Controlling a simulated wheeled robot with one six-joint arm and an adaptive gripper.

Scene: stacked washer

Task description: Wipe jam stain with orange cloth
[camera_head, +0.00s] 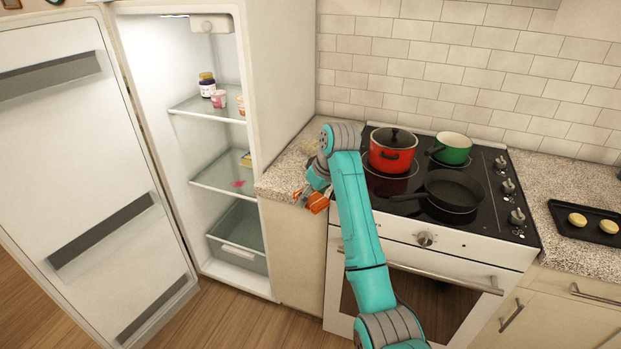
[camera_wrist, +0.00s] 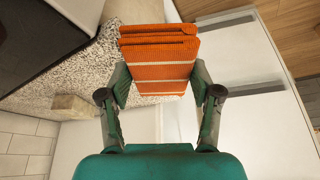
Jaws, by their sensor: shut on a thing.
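My gripper (camera_head: 312,194) is shut on the folded orange cloth (camera_head: 318,204), at the front edge of the counter between the fridge and the stove. In the wrist view the orange cloth (camera_wrist: 158,66), with pale stripes, is pinched between both fingers of my gripper (camera_wrist: 158,84). A pinkish-red jam stain (camera_head: 238,183) shows on the middle glass shelf (camera_head: 215,178) inside the open fridge. The cloth is outside the fridge, to the right of the stain and apart from it.
The fridge door (camera_head: 85,170) stands wide open at left. A dark jar (camera_head: 207,86) and a pink cup (camera_head: 219,99) stand on the upper shelf. A yellow item (camera_head: 246,159) lies near the stain. A red pot (camera_head: 392,155), a green pot (camera_head: 452,149) and a black pan (camera_head: 452,191) are on the stove.

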